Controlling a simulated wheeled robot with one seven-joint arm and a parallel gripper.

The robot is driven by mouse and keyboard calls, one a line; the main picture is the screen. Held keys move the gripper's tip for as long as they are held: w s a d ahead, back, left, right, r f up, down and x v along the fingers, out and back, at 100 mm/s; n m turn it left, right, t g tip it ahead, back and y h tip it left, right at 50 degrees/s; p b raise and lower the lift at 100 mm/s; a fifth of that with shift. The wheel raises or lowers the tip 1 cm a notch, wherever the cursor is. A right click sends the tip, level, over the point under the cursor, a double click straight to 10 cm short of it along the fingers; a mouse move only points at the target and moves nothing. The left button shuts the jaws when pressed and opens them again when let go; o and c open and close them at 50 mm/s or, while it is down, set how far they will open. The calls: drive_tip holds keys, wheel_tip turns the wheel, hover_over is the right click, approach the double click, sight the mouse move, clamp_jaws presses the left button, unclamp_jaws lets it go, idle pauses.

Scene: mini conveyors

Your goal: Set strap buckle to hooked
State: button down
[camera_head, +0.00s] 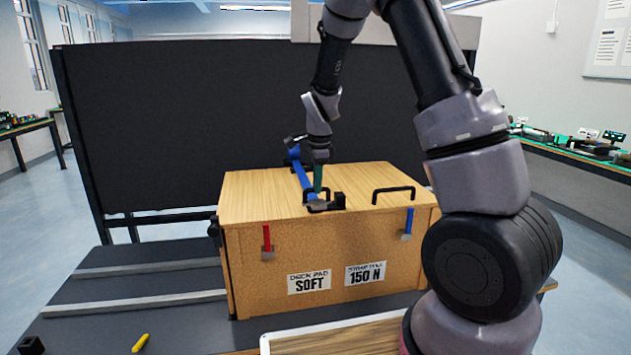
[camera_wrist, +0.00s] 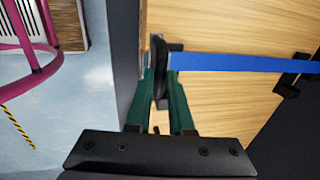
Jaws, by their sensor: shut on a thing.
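A wooden crate (camera_head: 290,245) stands on a dark platform. A blue strap (camera_head: 302,178) runs over its top from the back toward the front edge; it also shows in the wrist view (camera_wrist: 235,63). My gripper (camera_head: 317,192) is above the crate's front top edge, fingers pointing down. In the wrist view its green fingers (camera_wrist: 162,78) are shut on a dark strap buckle (camera_wrist: 160,62) at the strap's end. The fingers partly hide the buckle. I cannot tell whether it is hooked on anything.
A black handle (camera_head: 393,191) stands on the crate's top right. A red tab (camera_head: 266,238) and a blue tab (camera_head: 409,222) hang on its front. A dark panel (camera_head: 180,130) rises behind. A yellow object (camera_head: 140,343) lies at front left. A pink frame (camera_wrist: 45,75) shows in the wrist view.

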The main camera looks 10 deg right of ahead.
idle(0.3)
drive_tip(key=c, duration=0.8)
unclamp_jaws()
drive_tip(key=r, duration=0.3)
drive_tip(key=s+r, duration=0.1)
drive_tip(key=r, duration=0.3)
drive_tip(key=s+r, duration=0.1)
drive_tip(key=r, duration=0.2)
drive_tip(key=shift+s+r, duration=0.15)
drive_tip(key=shift+r, duration=0.15)
drive_tip(key=s+d+r+n+t+y, duration=0.1)
drive_tip(key=s+d+r+n, duration=0.25)
drive_tip(key=s+r, duration=0.3)
drive_tip(key=s+d+r+n+t+y, duration=0.1)
drive_tip(key=s+d+r+n, duration=0.1)
drive_tip(key=s+r+n, duration=0.4)
drive_tip(key=s+n+t, duration=0.1)
drive_tip(key=s, duration=0.3)
drive_tip(key=s+r+n+t, duration=0.1)
drive_tip(key=s+n, duration=0.1)
drive_tip(key=s, duration=0.2)
drive_tip(key=s+n+t, duration=0.1)
drive_tip(key=s, duration=0.4)
drive_tip(key=shift+s+d+r+n, duration=0.1)
drive_tip(key=shift+d+r+n, duration=0.15)
drive_tip(key=shift+d, duration=0.1)
